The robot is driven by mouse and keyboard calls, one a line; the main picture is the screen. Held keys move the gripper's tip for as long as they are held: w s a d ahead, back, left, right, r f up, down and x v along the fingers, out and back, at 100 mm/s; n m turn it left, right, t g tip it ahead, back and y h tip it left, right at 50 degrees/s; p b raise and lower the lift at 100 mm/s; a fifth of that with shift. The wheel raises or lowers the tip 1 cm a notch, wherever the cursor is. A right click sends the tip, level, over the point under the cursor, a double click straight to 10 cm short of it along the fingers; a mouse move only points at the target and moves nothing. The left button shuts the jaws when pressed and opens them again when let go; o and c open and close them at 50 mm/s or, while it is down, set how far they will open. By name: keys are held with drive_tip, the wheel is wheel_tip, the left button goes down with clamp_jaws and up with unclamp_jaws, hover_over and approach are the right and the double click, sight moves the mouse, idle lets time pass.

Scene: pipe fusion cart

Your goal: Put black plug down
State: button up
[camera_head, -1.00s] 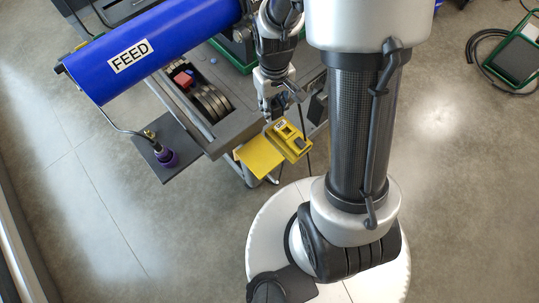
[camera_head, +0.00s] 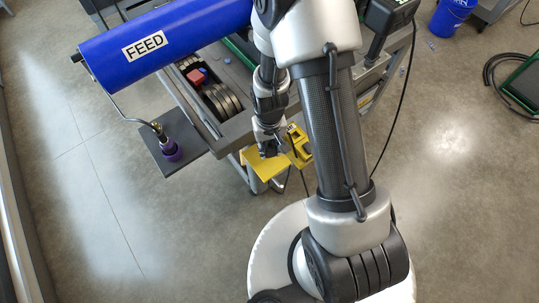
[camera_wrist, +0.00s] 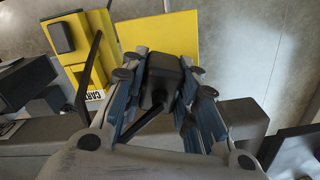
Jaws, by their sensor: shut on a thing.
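The black plug (camera_wrist: 162,72) is held between the fingers of my gripper (camera_wrist: 158,98) in the wrist view, with its dark cable running back between them. In the head view my gripper (camera_head: 269,153) is over or beside the flat yellow plate (camera_head: 263,172) at the cart's corner; the plug is hard to make out there. In the wrist view the yellow plate (camera_wrist: 160,30) lies beyond the plug. I cannot tell whether the plug touches the plate.
A yellow block (camera_head: 299,148) stands right beside the plate; it carries a black part (camera_wrist: 61,38) and a partly hidden label. A blue FEED cylinder (camera_head: 165,38) and a dark shelf with a purple-based fitting (camera_head: 170,148) are left. Open floor lies in front.

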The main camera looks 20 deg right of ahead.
sight(270, 154)
drive_tip(key=shift+f+b, duration=0.65)
drive_tip(key=shift+f, duration=1.6)
drive_tip(key=shift+f, duration=0.15)
drive_tip(key=o, duration=1.1)
